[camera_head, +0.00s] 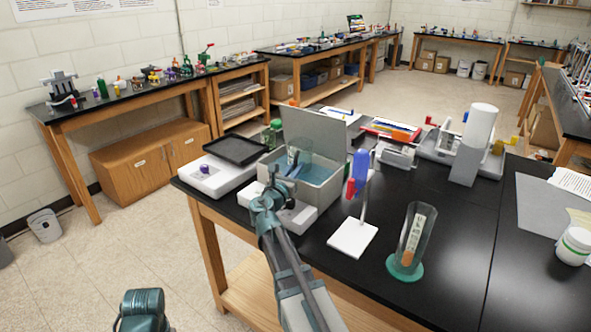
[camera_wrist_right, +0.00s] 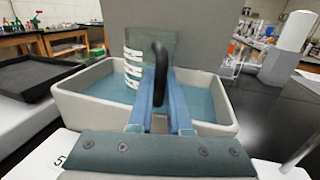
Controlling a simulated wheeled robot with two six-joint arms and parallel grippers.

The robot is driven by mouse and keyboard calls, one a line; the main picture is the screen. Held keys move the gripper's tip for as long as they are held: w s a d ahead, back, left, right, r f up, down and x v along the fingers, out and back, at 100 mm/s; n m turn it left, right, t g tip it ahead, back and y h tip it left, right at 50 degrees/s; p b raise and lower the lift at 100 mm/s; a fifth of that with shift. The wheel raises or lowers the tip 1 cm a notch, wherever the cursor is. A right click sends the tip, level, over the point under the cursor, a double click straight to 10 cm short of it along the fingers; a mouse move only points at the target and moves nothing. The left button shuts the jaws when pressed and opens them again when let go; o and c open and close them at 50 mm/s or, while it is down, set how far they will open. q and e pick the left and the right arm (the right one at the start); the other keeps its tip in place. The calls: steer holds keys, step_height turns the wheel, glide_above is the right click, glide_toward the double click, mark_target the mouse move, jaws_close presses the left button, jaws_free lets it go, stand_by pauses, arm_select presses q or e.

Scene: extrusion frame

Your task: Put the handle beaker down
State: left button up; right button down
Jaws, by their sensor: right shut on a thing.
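The handle beaker (camera_head: 299,157) is clear with white markings. In the right wrist view the beaker (camera_wrist_right: 134,62) has a black handle (camera_wrist_right: 159,70) facing me. My right gripper (camera_head: 284,176) reaches over the front wall of a grey open-topped bath (camera_head: 325,196). In the wrist view its two blue fingers (camera_wrist_right: 162,105) are shut on the handle. The beaker looks upright inside the bath's outline, above or in the blue-green water (camera_wrist_right: 100,88). Its base is hidden behind the fingers, so I cannot tell whether it touches the bottom.
The bath's grey lid (camera_head: 315,133) stands open behind it. A balance (camera_head: 215,177) with a black tray (camera_head: 237,150) stands to the left. To the right are a white-based stand (camera_head: 353,238) and a cylinder on a green foot (camera_head: 405,266).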

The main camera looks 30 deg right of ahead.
steer(key=shift+f+b, duration=0.4)
steer(key=shift+f, duration=0.05)
steer(key=shift+f, duration=0.15)
steer(key=c, duration=0.9)
jaws_free()
steer(key=shift+o, duration=0.2)
steer(key=shift+r+p, duration=0.5)
steer(key=shift+r, duration=0.1)
steer(key=shift+s+a+r, duration=0.15)
steer(key=shift+s+a, duration=0.05)
steer(key=shift+a, duration=0.1)
steer(key=v, duration=1.1)
steer(key=shift+a, duration=0.15)
steer(key=shift+s, duration=0.1)
